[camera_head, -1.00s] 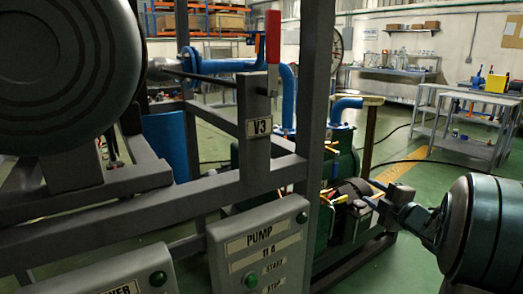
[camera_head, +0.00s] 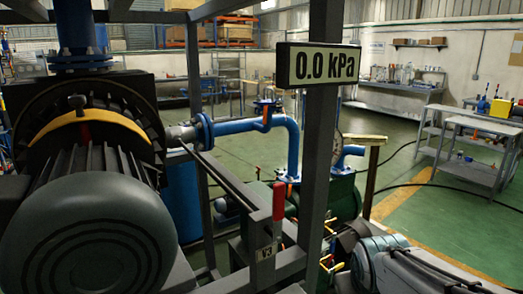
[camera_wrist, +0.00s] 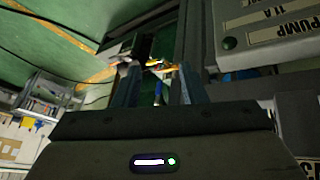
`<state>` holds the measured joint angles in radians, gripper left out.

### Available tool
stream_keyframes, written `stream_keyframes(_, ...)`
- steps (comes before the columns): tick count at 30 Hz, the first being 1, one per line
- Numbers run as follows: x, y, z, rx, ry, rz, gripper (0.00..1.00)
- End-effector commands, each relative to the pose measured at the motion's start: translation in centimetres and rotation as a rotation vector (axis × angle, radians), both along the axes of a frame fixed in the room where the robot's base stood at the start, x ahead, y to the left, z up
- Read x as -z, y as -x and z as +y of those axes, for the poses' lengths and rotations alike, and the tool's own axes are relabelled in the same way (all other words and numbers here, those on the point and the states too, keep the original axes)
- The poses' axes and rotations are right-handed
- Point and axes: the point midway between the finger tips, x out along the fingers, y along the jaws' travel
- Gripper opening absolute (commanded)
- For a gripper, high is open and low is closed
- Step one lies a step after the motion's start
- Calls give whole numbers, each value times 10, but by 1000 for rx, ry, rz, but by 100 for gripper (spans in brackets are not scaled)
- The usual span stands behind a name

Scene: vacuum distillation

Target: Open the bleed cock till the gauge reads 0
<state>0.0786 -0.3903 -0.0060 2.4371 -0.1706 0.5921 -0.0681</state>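The gauge display (camera_head: 318,65) at upper centre in the head view reads 0.0 kPa. A red upright lever handle (camera_head: 279,201) stands above the V3 plate (camera_head: 265,253) on the grey frame; I cannot tell whether it is the bleed cock. My gripper (camera_wrist: 160,80) shows in the wrist view with its two fingers apart. Small blue and orange parts show between or beyond the fingers, and no grip on them is visible. In the head view only my arm shows at lower right; the fingertips are not visible there.
A large motor (camera_head: 90,235) fills the left of the head view. Blue pipework (camera_head: 292,145) and a grey upright post (camera_head: 320,160) stand at the centre. The pump panel (camera_wrist: 265,30) is at upper right in the wrist view. Open green floor lies toward the grey bench (camera_head: 465,170).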

Motion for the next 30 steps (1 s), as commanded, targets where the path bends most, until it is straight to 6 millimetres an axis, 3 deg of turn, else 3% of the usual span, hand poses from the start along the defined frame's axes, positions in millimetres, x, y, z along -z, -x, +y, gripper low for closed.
stream_keyframes(1,-18,18,12,21,-43,50,38)
stream_keyframes(3,-22,41,25,49,-94,116,38)
stream_keyframes(9,-26,77,45,90,-172,229,38)
stream_keyframes(30,-24,81,47,95,-178,242,38)
